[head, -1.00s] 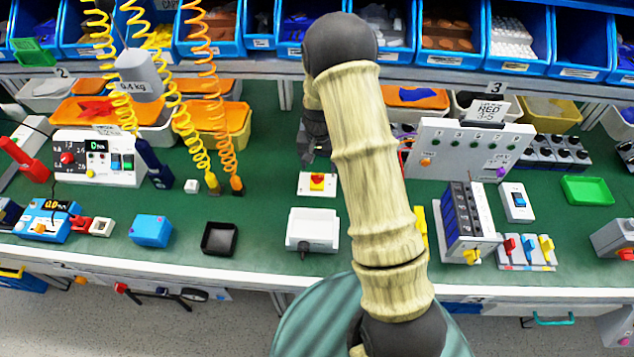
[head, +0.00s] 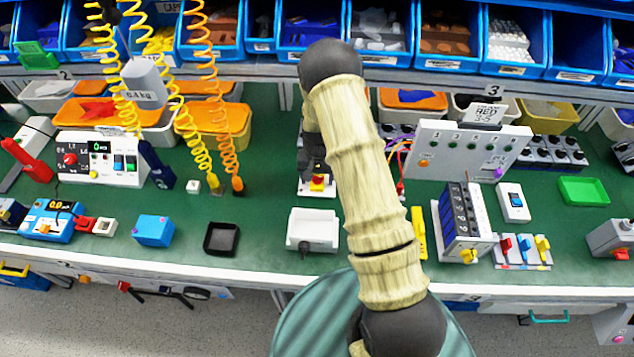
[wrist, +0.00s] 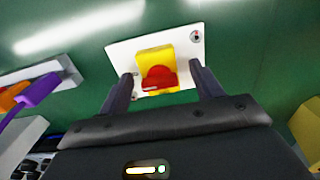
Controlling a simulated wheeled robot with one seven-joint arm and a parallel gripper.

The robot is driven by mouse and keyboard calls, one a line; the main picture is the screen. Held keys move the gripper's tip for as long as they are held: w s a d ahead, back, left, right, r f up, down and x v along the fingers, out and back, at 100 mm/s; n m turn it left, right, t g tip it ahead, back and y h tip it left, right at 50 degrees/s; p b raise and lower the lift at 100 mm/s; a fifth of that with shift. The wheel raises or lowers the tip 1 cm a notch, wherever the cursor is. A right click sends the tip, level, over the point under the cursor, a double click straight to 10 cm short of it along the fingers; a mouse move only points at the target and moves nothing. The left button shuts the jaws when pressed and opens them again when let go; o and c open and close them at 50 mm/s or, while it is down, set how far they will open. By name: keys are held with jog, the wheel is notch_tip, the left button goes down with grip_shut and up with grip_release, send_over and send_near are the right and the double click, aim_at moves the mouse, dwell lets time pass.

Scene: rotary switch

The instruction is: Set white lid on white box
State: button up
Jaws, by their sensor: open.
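A white box-like case (head: 316,229) sits near the table's front edge in the head view, with a small dark part at its lower front. I cannot make out a separate white lid. Behind the case lies a white plate (wrist: 120,50) carrying a yellow block (wrist: 153,56) with a red rotary knob (wrist: 158,78); in the head view my gripper partly hides it. My gripper (wrist: 164,86) is open, its dark fingers on either side of the yellow block and knob in the wrist view. Whether they touch it I cannot tell.
A black tray (head: 221,239) and a blue box (head: 153,230) stand left of the case. An upright white panel (head: 467,147) and a switch rack (head: 462,222) stand to the right. Coiled yellow and orange cords hang at the left. Green table is bare between them.

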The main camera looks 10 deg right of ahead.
jog(key=shift+f, duration=0.15)
jog(key=shift+c, duration=0.4)
jog(key=c, duration=1.1)
jog(key=shift+o, duration=0.2)
notch_tip(320, 180, up, 10)
jog(key=shift+r+b, duration=0.1)
jog(key=shift+b, duration=0.85)
